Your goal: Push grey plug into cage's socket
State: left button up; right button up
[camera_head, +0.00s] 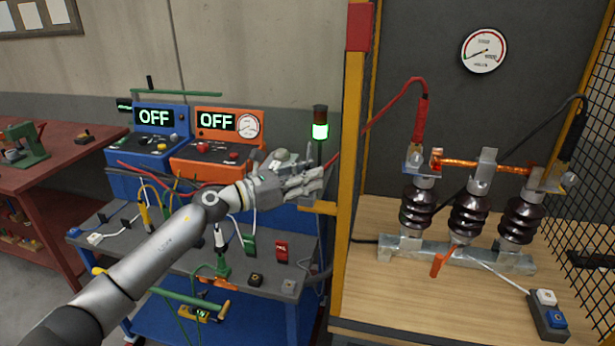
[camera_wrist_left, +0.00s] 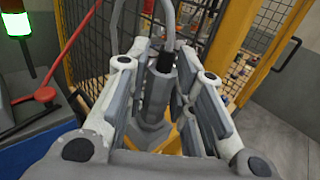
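The grey plug (camera_wrist_left: 158,92) stands upright between the fingers of my left gripper (camera_wrist_left: 163,70) in the left wrist view, with a grey cable rising from its top. The fingers flank it closely; whether both pads touch it is unclear. In the head view my left gripper (camera_head: 318,182) is beside the yellow cage post, just above a small yellow bracket (camera_head: 318,208). The plug's lower end is close to the bracket; the socket is hidden, so I cannot tell how deep the plug sits. My right gripper is not in view.
The cage's yellow post (camera_head: 349,190) stands right of my gripper. A signal lamp (camera_head: 320,130) glows green behind it. The blue and orange OFF units (camera_head: 215,150) and a cluttered grey bench (camera_head: 130,245) lie left. Insulators (camera_head: 468,215) stand inside the cage.

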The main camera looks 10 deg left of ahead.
pick_arm(q)
jog(key=shift+o, duration=1.4)
jog(key=v, duration=1.2)
jog(key=shift+s, duration=0.1)
